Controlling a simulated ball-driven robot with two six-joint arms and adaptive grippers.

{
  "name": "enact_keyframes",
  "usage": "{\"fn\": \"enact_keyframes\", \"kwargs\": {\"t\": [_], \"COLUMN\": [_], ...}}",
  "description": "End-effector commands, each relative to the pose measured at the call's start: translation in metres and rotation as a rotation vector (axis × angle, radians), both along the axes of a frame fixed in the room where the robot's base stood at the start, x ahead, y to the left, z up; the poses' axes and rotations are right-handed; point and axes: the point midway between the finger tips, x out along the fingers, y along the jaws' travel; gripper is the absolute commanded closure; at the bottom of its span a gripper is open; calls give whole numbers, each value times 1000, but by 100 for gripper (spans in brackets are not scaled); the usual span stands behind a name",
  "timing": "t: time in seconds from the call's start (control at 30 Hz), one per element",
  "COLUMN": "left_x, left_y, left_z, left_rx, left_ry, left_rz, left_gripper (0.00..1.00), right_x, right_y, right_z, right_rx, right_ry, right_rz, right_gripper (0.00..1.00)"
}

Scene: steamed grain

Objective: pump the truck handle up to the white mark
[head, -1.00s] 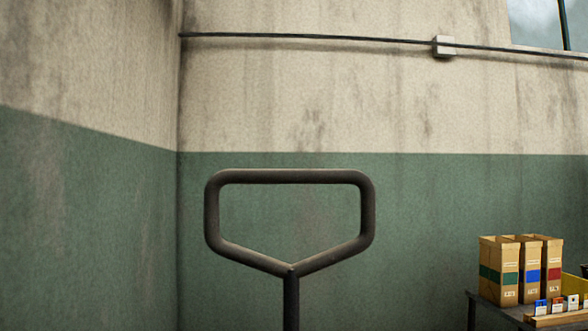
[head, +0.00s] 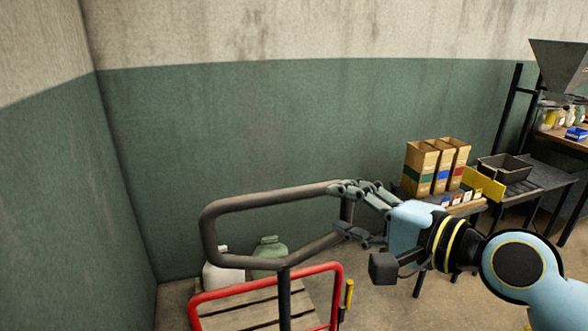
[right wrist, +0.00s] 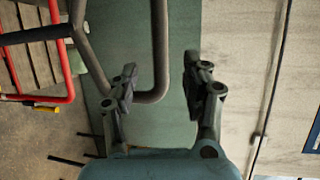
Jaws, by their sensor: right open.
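The truck handle is a dark grey tube loop (head: 250,196) on a dark shaft (head: 284,300), left of centre in the head view. My right gripper (head: 343,211) is open at the right end of the loop, with one finger above and one below. In the right wrist view, the handle's end bar (right wrist: 161,45) runs between the open fingers of the right gripper (right wrist: 162,80), nearer the left finger; contact cannot be told. I see no white mark in these views. My left gripper is not in view.
A red tube frame (head: 265,278) with wooden slats (head: 255,308) stands low behind the shaft. A white jug (head: 222,280) and a green jug (head: 270,250) are beyond it. Cardboard boxes (head: 420,168) stand on a dark table to the right. Green-painted walls close the back and left.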

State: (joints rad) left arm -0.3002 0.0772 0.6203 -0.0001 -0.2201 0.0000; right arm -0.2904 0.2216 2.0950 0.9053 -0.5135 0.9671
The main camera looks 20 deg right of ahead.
Motion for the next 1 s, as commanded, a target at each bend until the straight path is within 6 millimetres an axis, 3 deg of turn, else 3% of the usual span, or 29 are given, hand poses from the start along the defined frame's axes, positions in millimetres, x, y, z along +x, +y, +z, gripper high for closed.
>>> {"fn": "enact_keyframes", "kwargs": {"t": [0.17,0.6,1.0], "left_x": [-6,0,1], "left_y": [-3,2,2], "left_z": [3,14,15], "left_rx": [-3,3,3], "left_ry": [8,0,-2], "left_rz": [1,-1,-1], "left_gripper": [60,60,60], "right_x": [15,85,96], "right_y": [6,39,44], "right_z": [-1,-16,-19], "right_rx": [3,1,-1], "right_ry": [-1,0,0], "right_rz": [-4,-2,-1], "right_gripper": [52,52,52]}}
